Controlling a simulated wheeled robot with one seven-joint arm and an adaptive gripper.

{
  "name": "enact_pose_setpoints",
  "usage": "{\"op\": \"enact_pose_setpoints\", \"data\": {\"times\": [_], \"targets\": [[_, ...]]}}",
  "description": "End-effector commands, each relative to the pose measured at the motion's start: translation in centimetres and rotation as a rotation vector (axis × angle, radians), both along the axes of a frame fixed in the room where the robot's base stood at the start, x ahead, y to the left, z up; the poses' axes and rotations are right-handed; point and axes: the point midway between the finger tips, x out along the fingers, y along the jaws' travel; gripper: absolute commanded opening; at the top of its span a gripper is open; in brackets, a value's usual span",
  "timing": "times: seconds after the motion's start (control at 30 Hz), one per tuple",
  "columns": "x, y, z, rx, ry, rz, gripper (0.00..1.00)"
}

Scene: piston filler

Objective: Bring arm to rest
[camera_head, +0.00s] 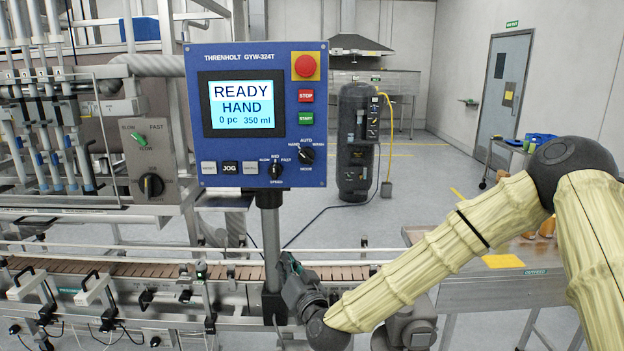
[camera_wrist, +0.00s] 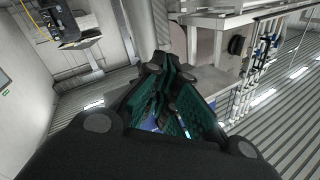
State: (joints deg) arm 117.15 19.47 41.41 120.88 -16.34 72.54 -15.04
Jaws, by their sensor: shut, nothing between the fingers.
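My arm (camera_head: 440,250), in a pale yellow ribbed cover, reaches in from the right in the head view. My gripper (camera_head: 287,262) is at its end, in front of the grey post under the blue control panel (camera_head: 327,126). The fingers point up and away from the wrist. In the wrist view the gripper (camera_wrist: 165,88) shows dark fingers with green inner faces, brought together with nothing held. Whether it touches the post cannot be told. The panel screen reads READY, HAND, 0 pc, 350 ml.
The conveyor (camera_head: 100,268) with its rails runs behind and left of my gripper. A steel outfeed table (camera_head: 520,285) with a yellow sheet lies under my arm. A dark cylindrical unit (camera_head: 356,140) stands behind. Open floor (camera_head: 415,190) lies toward the door (camera_head: 503,95).

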Motion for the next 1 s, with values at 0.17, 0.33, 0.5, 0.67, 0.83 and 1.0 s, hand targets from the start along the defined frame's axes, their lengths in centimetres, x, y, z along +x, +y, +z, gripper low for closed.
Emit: {"op": "enact_pose_setpoints", "data": {"times": [0.17, 0.33, 0.5, 0.67, 0.83, 1.0], "targets": [[-3.8, -0.9, -9.8, -0.092, 0.186, 0.043, 0.00], [-8.4, -2.8, -18.3, -0.177, 0.368, 0.074, 0.00], [-13.9, -5.7, -26.0, -0.260, 0.555, 0.093, 0.00], [-19.8, -9.2, -32.1, -0.341, 0.735, 0.099, 0.00], [-26.7, -13.8, -37.4, -0.426, 0.930, 0.091, 0.00], [-34.1, -19.1, -41.1, -0.515, 1.129, 0.068, 0.00]]}}
